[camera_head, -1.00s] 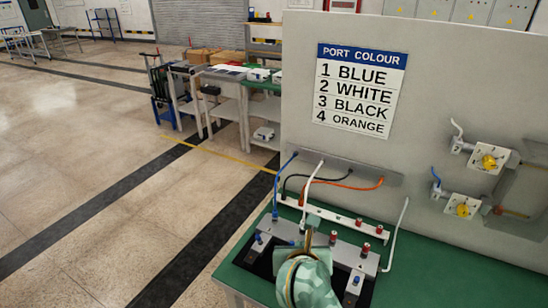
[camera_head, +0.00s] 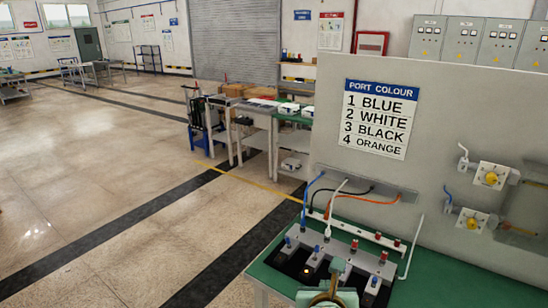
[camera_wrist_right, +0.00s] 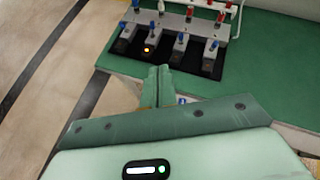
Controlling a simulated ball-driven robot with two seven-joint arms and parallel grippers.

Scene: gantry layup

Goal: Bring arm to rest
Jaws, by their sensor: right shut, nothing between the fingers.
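My right gripper (camera_head: 331,284) is at the bottom edge of the head view, in front of the port unit. In the right wrist view its two green fingers (camera_wrist_right: 157,84) are together with nothing between them. They point toward the grey port unit (camera_wrist_right: 180,28) and appear clear of it. The unit (camera_head: 345,258) stands on the green bench with blue and red plugs on it. An amber light (camera_head: 306,270) glows at its front left. My left gripper is in neither view.
A sign (camera_head: 378,118) lists port colours on the grey panel (camera_head: 450,130). Blue, white, black and orange cables (camera_head: 380,201) hang from a ledge. Two yellow-knobbed switches (camera_head: 491,177) are at the right. The floor (camera_head: 110,200) to the left is clear.

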